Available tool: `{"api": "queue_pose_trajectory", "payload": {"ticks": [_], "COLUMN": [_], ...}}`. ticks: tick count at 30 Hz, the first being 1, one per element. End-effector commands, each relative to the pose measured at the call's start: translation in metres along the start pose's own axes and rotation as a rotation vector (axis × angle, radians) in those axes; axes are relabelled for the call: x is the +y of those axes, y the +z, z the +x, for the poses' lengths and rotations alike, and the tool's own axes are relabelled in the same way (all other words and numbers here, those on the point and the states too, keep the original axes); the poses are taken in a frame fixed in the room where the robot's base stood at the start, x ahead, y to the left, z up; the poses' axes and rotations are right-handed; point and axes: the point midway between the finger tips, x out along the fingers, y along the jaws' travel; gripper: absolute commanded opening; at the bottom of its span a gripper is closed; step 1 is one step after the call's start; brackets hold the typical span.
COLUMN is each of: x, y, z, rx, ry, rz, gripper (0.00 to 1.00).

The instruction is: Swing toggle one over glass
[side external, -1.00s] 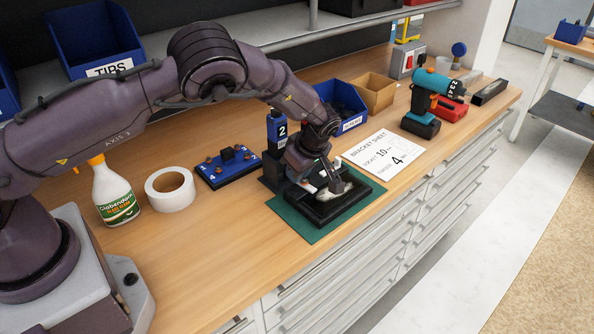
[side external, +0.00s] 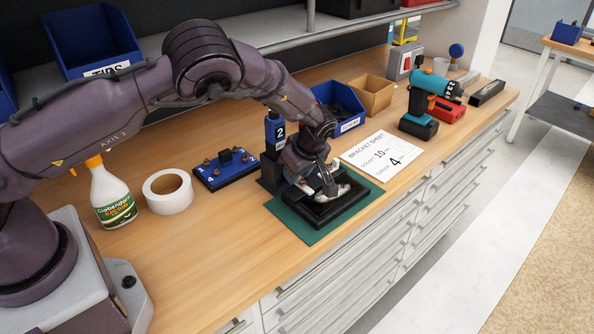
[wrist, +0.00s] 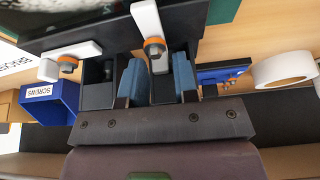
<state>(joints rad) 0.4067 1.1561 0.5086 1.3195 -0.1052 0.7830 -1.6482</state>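A black frame (side external: 315,213) with a dark glass pane (wrist: 75,18) lies on a green mat (side external: 290,225). In the wrist view, a white toggle with an orange collar (wrist: 151,28) stands at the frame's edge, its bar pointing toward the pane. A second white toggle with an orange collar (wrist: 75,56) is to its left. I cannot tell which is toggle one. My gripper (wrist: 159,72) is open, its blue-padded fingers apart, with the first toggle's near end close to the gap between them.
A blue post marked 2 (side external: 275,130) stands behind the frame. A blue numbered board (side external: 226,170), white tape roll (side external: 168,192) and spray bottle (side external: 111,195) are left. A blue screws bin (wrist: 50,102), bracket sheet (side external: 382,156) and drill (side external: 430,98) are also nearby.

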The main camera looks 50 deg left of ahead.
Motion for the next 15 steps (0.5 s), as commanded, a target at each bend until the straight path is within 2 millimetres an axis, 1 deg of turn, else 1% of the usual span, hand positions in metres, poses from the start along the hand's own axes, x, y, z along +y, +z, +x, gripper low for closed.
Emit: {"api": "queue_pose_trajectory", "payload": {"ticks": [4,8,11,15], "x": [0.000,0.000,0.000,0.000], "y": [0.000,0.000,0.000,0.001], "z": [-0.001,-0.014,-0.033,-0.066], "rx": [0.000,0.000,-0.001,-0.002], "ry": [-0.001,0.000,0.001,0.003], "rz": [-0.001,0.000,-0.001,0.000], "gripper": [0.28,0.28,0.28,0.28]}}
